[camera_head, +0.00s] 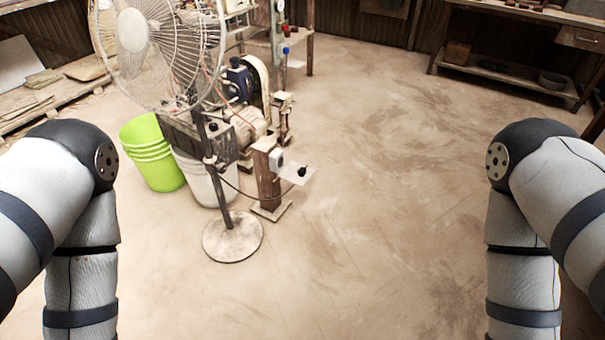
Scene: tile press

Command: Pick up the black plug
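A small black object (302,171), which may be the black plug, sits on a small pale shelf (291,176) at the side of a wooden post (267,178). A whitish box with a dark spot (276,159) is fixed to the post just left of the shelf. The post stands right of the fan, in the middle of the view. It is too small to tell the plug's shape for sure. A thin dark cord hangs from the machine toward the post. My arms show at the left and right edges, but both grippers are out of view.
A standing fan (232,236) with a round base is in front of a machine with a motor (240,80). A green bucket (152,155) and a white bucket (205,182) stand beside it. A workbench (510,70) lines the back right. The floor at centre and right is clear.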

